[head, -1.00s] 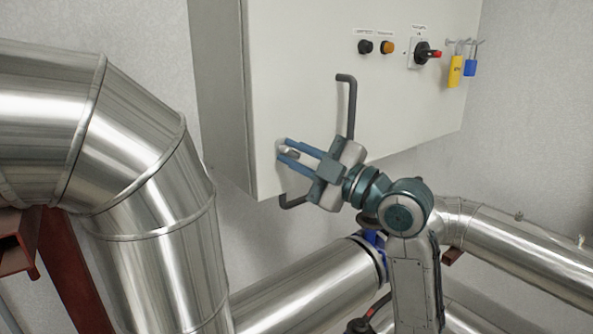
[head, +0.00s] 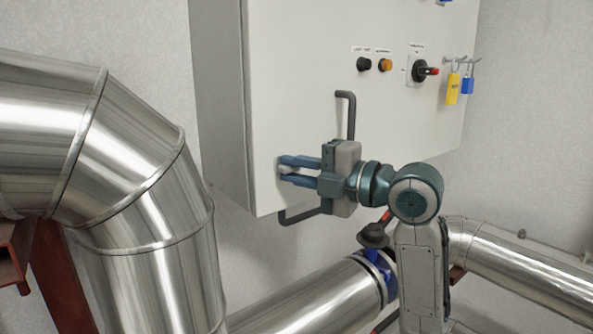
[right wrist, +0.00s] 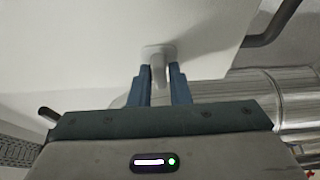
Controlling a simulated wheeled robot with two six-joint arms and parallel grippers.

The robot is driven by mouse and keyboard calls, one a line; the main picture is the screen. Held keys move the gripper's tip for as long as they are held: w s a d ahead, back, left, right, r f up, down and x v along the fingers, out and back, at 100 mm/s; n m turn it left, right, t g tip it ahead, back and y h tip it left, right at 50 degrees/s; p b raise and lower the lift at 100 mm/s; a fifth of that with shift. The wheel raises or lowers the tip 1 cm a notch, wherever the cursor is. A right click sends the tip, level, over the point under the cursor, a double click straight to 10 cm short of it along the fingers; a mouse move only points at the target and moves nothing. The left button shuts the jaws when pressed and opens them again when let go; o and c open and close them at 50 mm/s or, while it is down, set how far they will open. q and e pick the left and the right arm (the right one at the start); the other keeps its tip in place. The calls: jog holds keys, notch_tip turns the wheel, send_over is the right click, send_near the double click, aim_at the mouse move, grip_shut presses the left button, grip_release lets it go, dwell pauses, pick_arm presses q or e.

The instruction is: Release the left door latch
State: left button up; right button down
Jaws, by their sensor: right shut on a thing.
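The door latch (right wrist: 157,63) is a small pale grey knob with a short lever on the cabinet door (head: 300,80), near its lower left corner. In the right wrist view it sits between the two blue fingers. My right gripper (head: 282,168) reaches in from the right with its fingers pointing left along the door face. It is shut on the latch; its fingers mostly hide the latch in the head view. In the right wrist view the gripper (right wrist: 160,85) shows close to the door. My left gripper is not in view.
A dark bent handle (head: 350,115) stands out from the door; my gripper hides its middle. Knobs and a rotary switch (head: 419,70) sit higher, with yellow (head: 453,88) and blue padlocks at right. A large metal pipe (head: 150,200) fills the left. More pipes run below.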

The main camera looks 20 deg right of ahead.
dwell(0.3)
jog(key=c, duration=1.5)
grip_release()
jog(key=shift+o, duration=0.2)
jog(key=shift+s+d+f+b, duration=0.1)
jog(key=shift+s+d+b, duration=0.25)
jog(key=shift+s+d, duration=0.1)
jog(key=b+v, duration=0.4)
jog(key=v, duration=0.5)
jog(key=shift+d, duration=0.2)
jog(key=shift+s, duration=0.2)
